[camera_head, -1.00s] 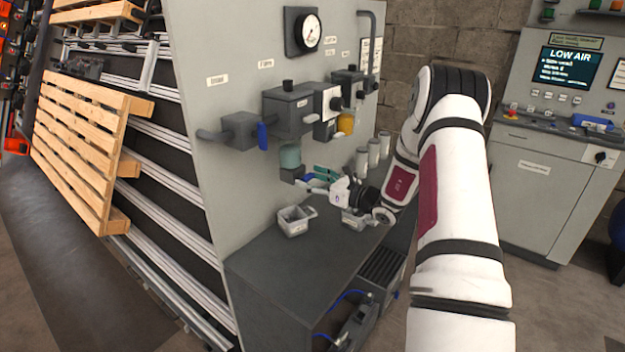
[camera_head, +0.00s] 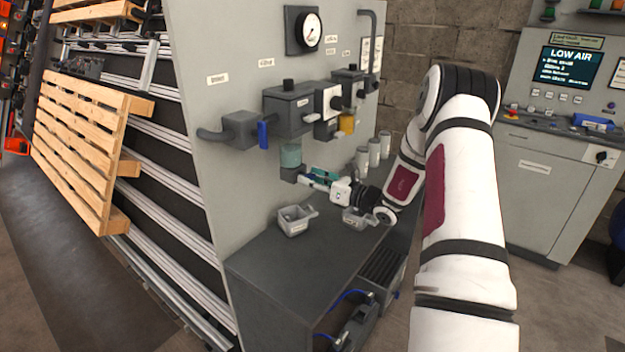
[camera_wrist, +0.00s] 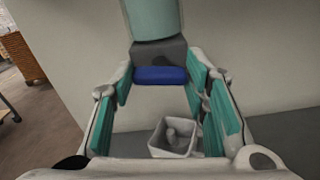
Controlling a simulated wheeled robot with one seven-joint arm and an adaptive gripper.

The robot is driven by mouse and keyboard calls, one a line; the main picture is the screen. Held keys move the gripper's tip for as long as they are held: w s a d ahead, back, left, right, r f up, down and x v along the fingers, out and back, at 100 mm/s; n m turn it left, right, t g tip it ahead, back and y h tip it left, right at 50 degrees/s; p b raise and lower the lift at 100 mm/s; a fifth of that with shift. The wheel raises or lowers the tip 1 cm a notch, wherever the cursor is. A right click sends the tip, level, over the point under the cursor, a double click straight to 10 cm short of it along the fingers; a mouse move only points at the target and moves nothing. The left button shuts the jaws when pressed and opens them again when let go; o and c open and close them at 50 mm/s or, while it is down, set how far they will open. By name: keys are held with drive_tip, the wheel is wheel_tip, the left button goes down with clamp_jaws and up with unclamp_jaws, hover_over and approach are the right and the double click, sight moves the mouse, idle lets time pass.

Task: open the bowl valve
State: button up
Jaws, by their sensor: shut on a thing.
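The filter bowl (camera_head: 290,155) is a pale teal cylinder hanging under a grey housing (camera_head: 290,112) on the panel. A dark grey valve block (camera_head: 290,173) sits at its lower end. In the wrist view the bowl (camera_wrist: 153,18) is at the top, with the grey block (camera_wrist: 158,53) below it and a blue valve handle (camera_wrist: 160,75) on the block's near underside. My gripper (camera_head: 308,177) reaches in from the right, just below the bowl. Its teal-padded fingers (camera_wrist: 160,83) are on either side of the blue handle and shut on it. In the head view the handle is hidden by the fingers.
A small grey bin (camera_head: 294,228) stands on the dark bench (camera_head: 290,262) below, and another bin (camera_head: 354,222) is under my wrist. A second blue lever (camera_head: 263,135) and a yellow-bowled unit (camera_head: 346,123) flank the bowl.

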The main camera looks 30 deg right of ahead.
drive_tip(key=m, duration=0.4)
drive_tip(key=shift+m, duration=0.3)
drive_tip(key=m, duration=0.3)
drive_tip(key=shift+m+p, duration=0.3)
drive_tip(key=m, duration=0.4)
drive_tip(key=shift+p, duration=0.4)
drive_tip(key=shift+m+p, duration=0.3)
drive_tip(key=shift+m, duration=1.5)
drive_tip(key=o, duration=1.1)
drive_tip(key=shift+o, duration=0.2)
drive_tip(key=v, duration=1.2)
